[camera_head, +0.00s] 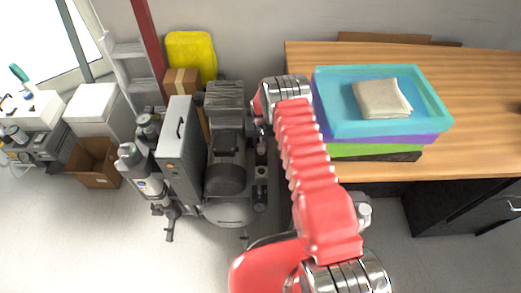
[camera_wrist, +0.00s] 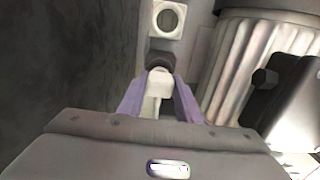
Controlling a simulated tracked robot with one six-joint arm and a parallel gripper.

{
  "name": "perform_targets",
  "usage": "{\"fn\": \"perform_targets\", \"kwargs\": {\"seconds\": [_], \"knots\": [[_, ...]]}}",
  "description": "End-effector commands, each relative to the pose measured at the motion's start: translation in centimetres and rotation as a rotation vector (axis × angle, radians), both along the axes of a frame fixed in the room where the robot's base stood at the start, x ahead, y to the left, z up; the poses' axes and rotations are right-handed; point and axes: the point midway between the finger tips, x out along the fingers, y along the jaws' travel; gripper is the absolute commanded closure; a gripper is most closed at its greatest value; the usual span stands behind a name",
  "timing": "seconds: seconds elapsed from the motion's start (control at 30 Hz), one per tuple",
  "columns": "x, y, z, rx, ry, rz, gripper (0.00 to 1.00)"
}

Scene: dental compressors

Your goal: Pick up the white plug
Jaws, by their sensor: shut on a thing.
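In the wrist view, my gripper (camera_wrist: 159,92) has its two purple-grey fingers closed on a white plug (camera_wrist: 157,88). The plug sits between the fingertips, its lower part running back toward the palm. A dark round part (camera_wrist: 160,62) is just beyond it, and I cannot tell whether the plug touches it. In the head view, my red arm reaches over to the compressor (camera_head: 227,150), and my gripper and the plug are hidden.
In the wrist view, a white square fitting (camera_wrist: 167,18) with a round opening lies past the plug, and a ribbed metal cylinder (camera_wrist: 255,65) stands at right. In the head view, a wooden desk (camera_head: 480,130) with stacked coloured trays (camera_head: 430,115) is at right; a grey case (camera_head: 180,150) stands left.

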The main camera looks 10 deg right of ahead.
Motion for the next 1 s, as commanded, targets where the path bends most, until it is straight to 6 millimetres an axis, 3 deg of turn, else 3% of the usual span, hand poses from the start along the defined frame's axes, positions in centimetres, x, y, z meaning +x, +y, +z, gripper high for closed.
{"fn": "perform_targets", "kwargs": {"seconds": [0.2, 0.4, 1.0], "knots": [[0.1, 0.0, 3.7, 0.000, -0.001, 0.000, 1.00], [0.1, 0.0, 6.2, 0.000, -0.002, 0.000, 1.00], [0.0, 0.0, 7.0, 0.000, 0.000, 0.001, 1.00]]}}
